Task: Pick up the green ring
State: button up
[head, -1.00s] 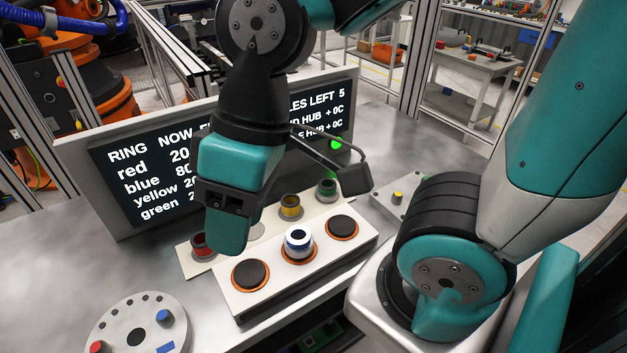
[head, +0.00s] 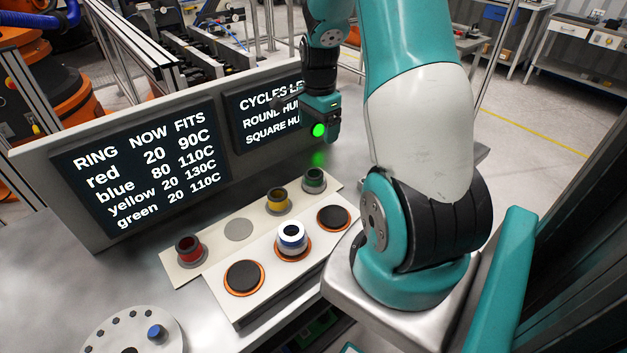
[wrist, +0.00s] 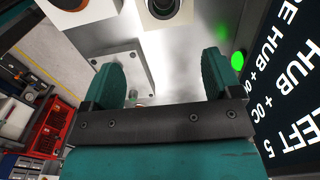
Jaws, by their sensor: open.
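The green ring (head: 314,181) sits at the far right end of a cream strip, around a grey post. In the wrist view, a round dark-topped piece at the top edge (wrist: 163,8) is probably this ring, cut off by the frame. My gripper (wrist: 165,75) is open, with nothing between its two teal fingers. In the head view my gripper (head: 334,128) hangs above and behind the green ring, apart from it, near the right end of the display. Its fingertips are partly hidden there.
A red ring (head: 188,248) and yellow ring (head: 277,201) stand on the strip. A blue-and-white ring (head: 292,238) sits on the middle pad of the heater block (head: 262,302). The display panel (head: 140,165) and green lamp (head: 319,130) stand close behind.

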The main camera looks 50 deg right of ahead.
jog(key=p, duration=0.2)
send_over(314, 173)
jog(key=s+a, duration=0.1)
jog(key=s, duration=0.1)
notch_tip(314, 173, down, 10)
jog(key=shift+a+r, duration=0.1)
jog(key=shift+r, duration=0.1)
jog(key=shift+w+a+f+p, duration=0.1)
jog(key=shift+w+f+p, duration=0.15)
jog(key=shift+f+p, duration=0.75)
jog(key=shift+w+f+p, duration=0.15)
jog(key=shift+w+f, duration=0.05)
jog(key=shift+f, duration=1.6)
jog(key=c, duration=0.9)
jog(key=shift+c, duration=0.2)
jog(key=shift+r, duration=0.1)
notch_tip(314, 173, up, 23)
jog(key=b, duration=0.1)
